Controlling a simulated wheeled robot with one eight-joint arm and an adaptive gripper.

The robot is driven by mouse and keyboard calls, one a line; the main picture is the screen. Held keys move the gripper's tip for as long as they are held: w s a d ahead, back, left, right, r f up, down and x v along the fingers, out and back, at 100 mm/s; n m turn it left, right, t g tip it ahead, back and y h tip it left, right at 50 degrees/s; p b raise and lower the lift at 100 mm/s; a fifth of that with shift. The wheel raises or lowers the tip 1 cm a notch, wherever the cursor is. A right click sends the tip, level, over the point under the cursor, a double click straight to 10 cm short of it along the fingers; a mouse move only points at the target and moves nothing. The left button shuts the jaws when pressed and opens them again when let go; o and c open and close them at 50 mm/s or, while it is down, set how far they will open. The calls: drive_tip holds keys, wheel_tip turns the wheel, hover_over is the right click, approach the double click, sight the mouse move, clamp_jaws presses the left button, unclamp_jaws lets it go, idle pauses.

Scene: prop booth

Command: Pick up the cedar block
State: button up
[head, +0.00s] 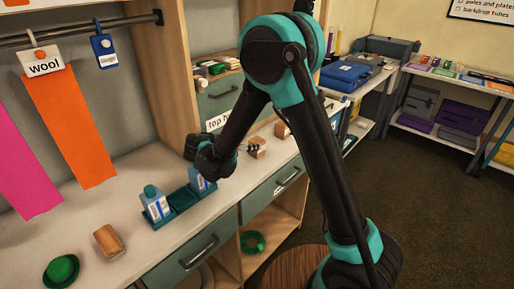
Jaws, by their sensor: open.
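Another brown block (282,130) stands just beyond, partly hidden by my arm. A reddish-brown block with rounded edges (109,241) lies on the near left of the counter, well apart from the gripper. Which of these is the cedar block cannot be told for certain.
The teal tray (183,200) holds blue bottles (155,204). A green hat-like object (62,271) sits at the near left. Orange (70,130) and pink cloths hang from a rail. Free counter lies between the brown block and the tray.

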sight(263, 140)
drive_tip(key=x, duration=0.9)
drive_tip(key=shift+d, duration=0.15)
drive_tip(key=shift+c, duration=0.6)
drive_tip(key=c, duration=1.3)
drive_tip(key=shift+c, duration=0.2)
drive_tip(key=shift+r, duration=0.1)
